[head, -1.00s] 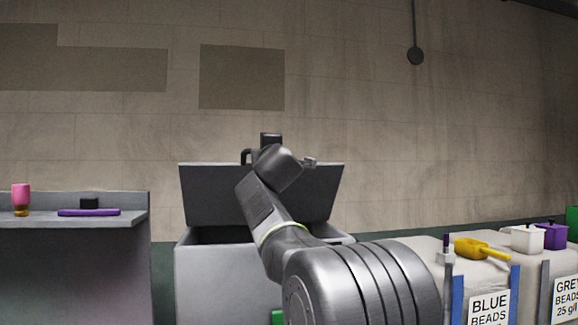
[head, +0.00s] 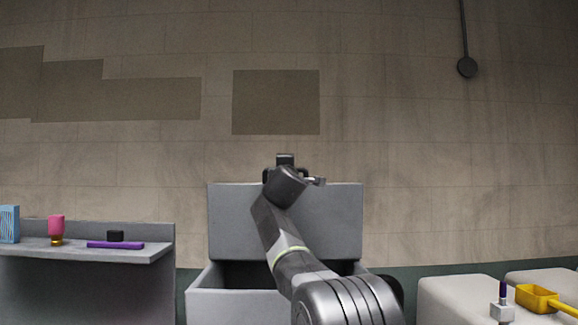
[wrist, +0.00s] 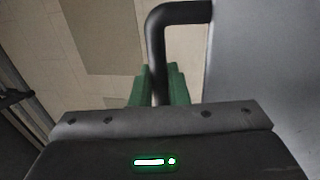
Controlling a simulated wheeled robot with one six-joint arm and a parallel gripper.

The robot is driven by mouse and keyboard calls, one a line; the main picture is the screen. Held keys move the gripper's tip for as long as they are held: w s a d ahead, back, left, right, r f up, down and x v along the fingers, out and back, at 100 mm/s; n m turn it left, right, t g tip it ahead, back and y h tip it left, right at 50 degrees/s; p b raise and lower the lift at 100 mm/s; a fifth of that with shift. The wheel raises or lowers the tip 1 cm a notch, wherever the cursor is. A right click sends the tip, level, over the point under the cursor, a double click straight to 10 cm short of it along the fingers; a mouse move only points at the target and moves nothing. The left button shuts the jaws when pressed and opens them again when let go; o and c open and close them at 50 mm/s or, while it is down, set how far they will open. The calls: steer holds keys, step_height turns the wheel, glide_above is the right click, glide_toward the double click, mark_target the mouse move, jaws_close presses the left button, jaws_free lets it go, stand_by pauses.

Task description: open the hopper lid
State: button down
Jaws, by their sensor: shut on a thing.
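The grey hopper lid (head: 335,222) stands raised, close to upright, at the back of the grey hopper (head: 232,308) in the head view. A dark opening (head: 240,275) shows below it. The black lid handle (wrist: 157,45) is a bent bar at the lid's top edge. My gripper (wrist: 160,85) has its green fingers on both sides of the handle bar in the wrist view and is shut on it. The lid's grey face (wrist: 260,60) fills the right of the wrist view. In the head view my arm hides part of the lid and opening.
Pale sacks at right hold a yellow scoop (head: 537,297) and a purple-handled tool (head: 502,302).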

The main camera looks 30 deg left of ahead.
steer(key=shift+w+a, duration=0.15)
steer(key=shift+w, duration=0.05)
stand_by(0.3)
steer(key=c, duration=1.5)
jaws_free()
steer(key=shift+s+d+f+b, duration=0.3)
steer(key=shift+s+b, duration=0.15)
steer(key=shift+b, duration=0.15)
steer(key=b+v, duration=0.7)
steer(key=v, duration=0.5)
steer(key=shift+s+d, duration=0.25)
steer(key=shift+d, duration=0.05)
steer(key=shift+r, duration=0.15)
